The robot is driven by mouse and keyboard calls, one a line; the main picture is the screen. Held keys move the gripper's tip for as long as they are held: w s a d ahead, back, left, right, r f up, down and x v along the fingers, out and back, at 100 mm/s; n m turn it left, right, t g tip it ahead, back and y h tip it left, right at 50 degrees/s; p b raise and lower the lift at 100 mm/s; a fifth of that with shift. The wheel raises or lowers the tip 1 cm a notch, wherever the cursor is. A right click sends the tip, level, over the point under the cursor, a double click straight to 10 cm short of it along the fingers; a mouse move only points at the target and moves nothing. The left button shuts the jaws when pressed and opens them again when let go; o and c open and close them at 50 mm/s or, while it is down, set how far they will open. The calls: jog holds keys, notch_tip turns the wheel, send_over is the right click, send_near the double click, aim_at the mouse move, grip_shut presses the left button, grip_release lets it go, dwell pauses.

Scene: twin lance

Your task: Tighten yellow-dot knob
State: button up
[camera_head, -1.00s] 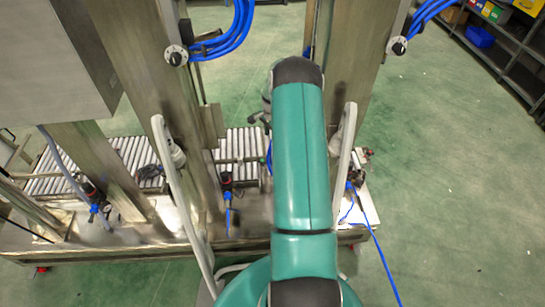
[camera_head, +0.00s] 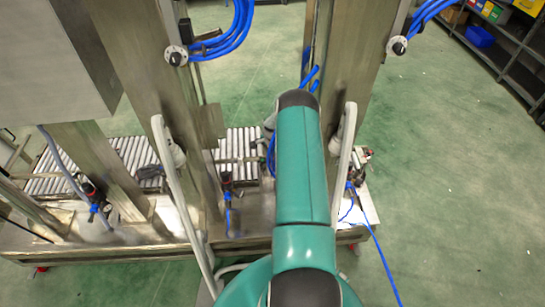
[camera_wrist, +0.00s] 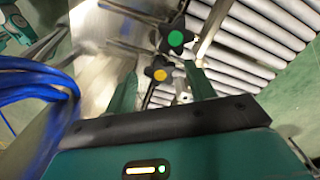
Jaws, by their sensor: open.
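The yellow-dot knob (camera_wrist: 160,74) is a dark star-shaped knob with a yellow centre, in the middle of the wrist view. A similar knob with a green dot (camera_wrist: 175,38) sits just above it and to the right. My gripper (camera_wrist: 161,82) is open, with one green finger to the left and one to the right of the yellow-dot knob in the picture. Whether the fingers are level with the knob or short of it I cannot tell. I see no contact. In the head view my arm hides the gripper, and I cannot make out either knob.
A roller conveyor (camera_wrist: 255,35) lies beyond the knobs. Blue hoses (camera_wrist: 35,80) hang at the left of the wrist view. In the head view, steel posts (camera_head: 345,65) stand on both sides of my arm. Open green floor (camera_head: 450,170) lies to the right.

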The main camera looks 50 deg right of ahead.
jog(key=c, duration=1)
jog(key=shift+m, duration=2.9)
jog(key=shift+r, duration=0.1)
jog(key=o, duration=1)
